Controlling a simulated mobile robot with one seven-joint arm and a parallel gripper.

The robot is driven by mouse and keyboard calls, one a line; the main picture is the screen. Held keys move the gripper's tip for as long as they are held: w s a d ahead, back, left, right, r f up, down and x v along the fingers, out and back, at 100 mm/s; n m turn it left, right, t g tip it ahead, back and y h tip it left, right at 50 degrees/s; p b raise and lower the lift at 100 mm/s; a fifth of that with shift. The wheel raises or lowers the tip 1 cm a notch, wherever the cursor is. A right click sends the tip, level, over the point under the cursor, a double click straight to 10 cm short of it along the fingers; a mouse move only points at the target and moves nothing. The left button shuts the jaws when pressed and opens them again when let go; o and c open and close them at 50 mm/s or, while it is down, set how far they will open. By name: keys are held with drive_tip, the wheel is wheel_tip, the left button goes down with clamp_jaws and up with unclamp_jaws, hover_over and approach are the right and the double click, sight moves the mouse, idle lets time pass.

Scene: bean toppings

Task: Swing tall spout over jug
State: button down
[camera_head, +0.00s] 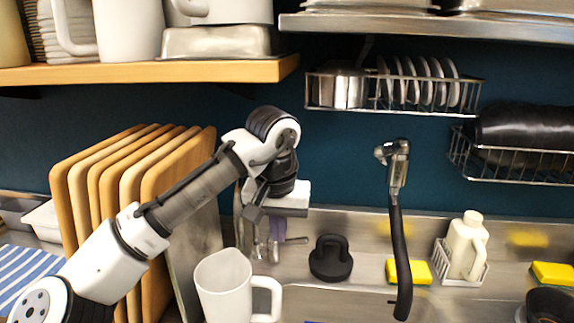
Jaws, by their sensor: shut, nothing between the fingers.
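The tall spout (401,255) is a dark curved tube below a chrome fitting, right of centre against the back wall. Its lower end is at the bottom of the view. A white jug (222,284) with a handle on its right stands at the bottom centre-left, upright, its base cut off by the frame. The spout's lower end is to the right of the jug, apart from it. My gripper (252,213) is shut and empty, above and slightly right of the jug and well left of the spout.
Wooden boards (128,190) stand upright left of the jug, behind my arm. A black round object (331,260) sits between jug and spout. A yellow sponge (409,272) and white bottle (467,246) are near the spout. A wooden shelf (150,72) and wire rack (395,106) hang above.

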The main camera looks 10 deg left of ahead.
wheel_tip(320, 180, up, 6)
drive_tip(key=s+a+p, duration=0.2)
drive_tip(key=s+p, duration=0.1)
drive_tip(key=shift+r, duration=0.25)
idle(0.4)
